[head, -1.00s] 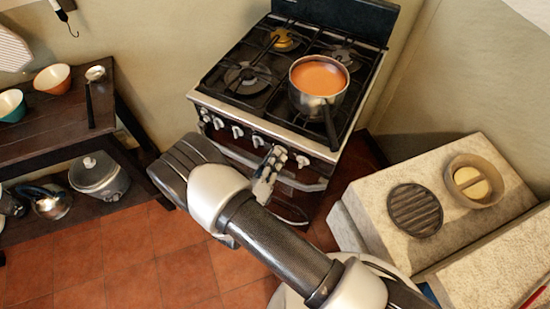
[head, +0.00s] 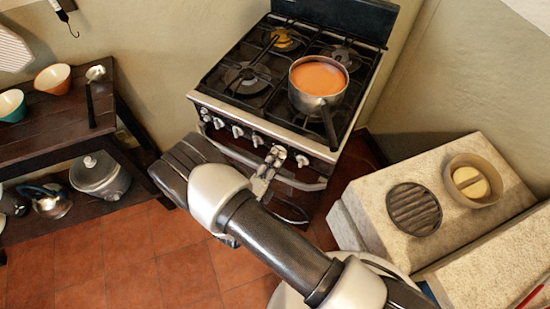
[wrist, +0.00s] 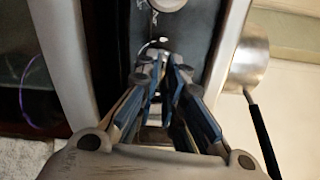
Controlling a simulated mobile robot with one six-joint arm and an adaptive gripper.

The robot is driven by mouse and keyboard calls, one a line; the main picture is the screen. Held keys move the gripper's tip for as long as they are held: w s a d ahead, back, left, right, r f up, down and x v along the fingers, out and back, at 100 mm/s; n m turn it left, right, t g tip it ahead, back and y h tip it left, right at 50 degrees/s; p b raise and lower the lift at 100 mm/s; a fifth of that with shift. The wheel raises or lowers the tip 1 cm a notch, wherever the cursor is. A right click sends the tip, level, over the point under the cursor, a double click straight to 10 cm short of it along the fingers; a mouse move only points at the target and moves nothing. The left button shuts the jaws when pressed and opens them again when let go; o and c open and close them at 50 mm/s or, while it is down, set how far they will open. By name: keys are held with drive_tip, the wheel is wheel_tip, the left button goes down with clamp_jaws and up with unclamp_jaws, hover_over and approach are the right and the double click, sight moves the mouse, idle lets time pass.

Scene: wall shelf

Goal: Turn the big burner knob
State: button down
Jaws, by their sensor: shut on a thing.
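The stove (head: 262,125) stands at the back centre of the head view, with a row of pale knobs along its front panel. My gripper (head: 272,160) reaches this panel near its right part. It is shut on a burner knob (wrist: 160,42), mostly hidden between the fingertips. In the wrist view my gripper (wrist: 164,62) has its blue-padded fingers drawn together at that knob. A neighbouring knob (wrist: 168,4) shows at the top edge there. One free knob (head: 302,160) sits to the right of my gripper in the head view. No marking on the held knob is readable.
A saucepan of orange liquid (head: 318,76) sits on the front right burner, its black handle (head: 330,128) jutting out over the front edge. A pale stone counter (head: 362,205) stands at right. A dark wooden shelf (head: 50,130) with bowls stands at left. Tiled floor lies between.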

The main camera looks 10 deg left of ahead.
idle(0.3)
drive_tip(key=c, duration=1.7)
unclamp_jaws()
drive_tip(key=shift+s, duration=0.1)
drive_tip(key=shift+s+a, duration=0.2)
drive_tip(key=shift+s, duration=0.1)
drive_tip(key=v, duration=1.1)
drive_tip(key=shift+s, duration=0.1)
drive_tip(key=shift+c, duration=0.3)
clamp_jaws()
drive_tip(key=shift+d, duration=0.1)
